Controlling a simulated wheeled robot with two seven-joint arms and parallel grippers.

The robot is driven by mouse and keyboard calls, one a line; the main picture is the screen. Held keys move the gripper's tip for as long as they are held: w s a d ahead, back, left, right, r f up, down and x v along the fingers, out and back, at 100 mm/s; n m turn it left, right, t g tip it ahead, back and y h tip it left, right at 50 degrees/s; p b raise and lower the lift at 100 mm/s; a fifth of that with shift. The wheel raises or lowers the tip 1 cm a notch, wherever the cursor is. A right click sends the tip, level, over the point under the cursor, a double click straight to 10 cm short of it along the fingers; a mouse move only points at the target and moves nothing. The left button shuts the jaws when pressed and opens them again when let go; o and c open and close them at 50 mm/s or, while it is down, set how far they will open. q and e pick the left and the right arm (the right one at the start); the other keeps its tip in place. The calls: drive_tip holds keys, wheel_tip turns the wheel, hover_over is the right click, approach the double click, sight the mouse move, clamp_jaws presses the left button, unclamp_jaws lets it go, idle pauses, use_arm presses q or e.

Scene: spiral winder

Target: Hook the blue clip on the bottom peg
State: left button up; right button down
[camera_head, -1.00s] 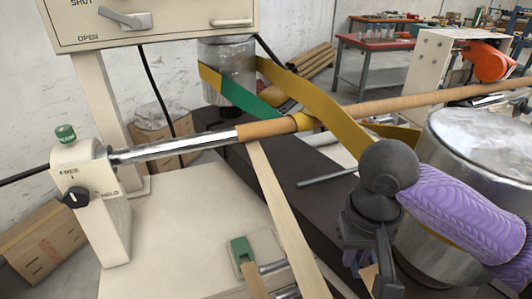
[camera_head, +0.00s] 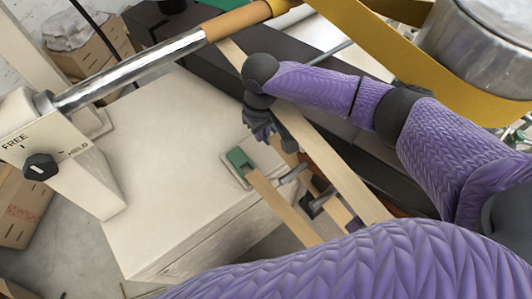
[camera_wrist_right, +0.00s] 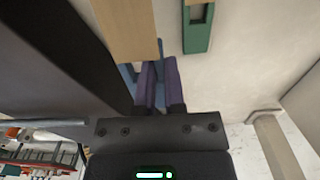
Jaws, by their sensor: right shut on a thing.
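My right gripper (camera_head: 268,128) is over the pale machine block, near the green clip (camera_head: 238,158). In the right wrist view, its purple fingers (camera_wrist_right: 160,88) are shut on the blue clip (camera_wrist_right: 130,74), which is mostly hidden by the fingers and a tan strip (camera_wrist_right: 125,28). The green clip also shows in the wrist view (camera_wrist_right: 198,30), to the right of the fingers, at the end of another tan strip (camera_head: 280,207). A metal peg (camera_head: 291,174) sticks out near the green clip; I cannot tell which peg is the bottom one. My left gripper is out of view.
A long pale strip (camera_head: 340,180) runs down behind my gripper from the wound rod (camera_head: 235,21). The metal shaft (camera_head: 130,72) crosses at upper left. A yellow belt (camera_head: 390,55) and steel drum (camera_head: 480,45) stand at upper right.

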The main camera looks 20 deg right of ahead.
sight(263, 159)
drive_tip(key=shift+f, duration=0.1)
wheel_tip(263, 159, down, 9)
drive_tip(key=b, duration=0.3)
drive_tip(key=shift+b, duration=0.3)
drive_tip(key=shift+f, duration=0.35)
drive_tip(key=c, duration=0.7)
unclamp_jaws()
drive_tip(key=r+p, duration=0.1)
drive_tip(key=r, duration=0.2)
drive_tip(key=r+p, duration=0.1)
drive_tip(key=r, duration=0.2)
drive_tip(key=r+p, duration=0.1)
drive_tip(key=r, duration=0.2)
drive_tip(key=shift+w, duration=0.25)
drive_tip(key=shift+r+p, duration=0.4)
drive_tip(key=shift+r, duration=0.2)
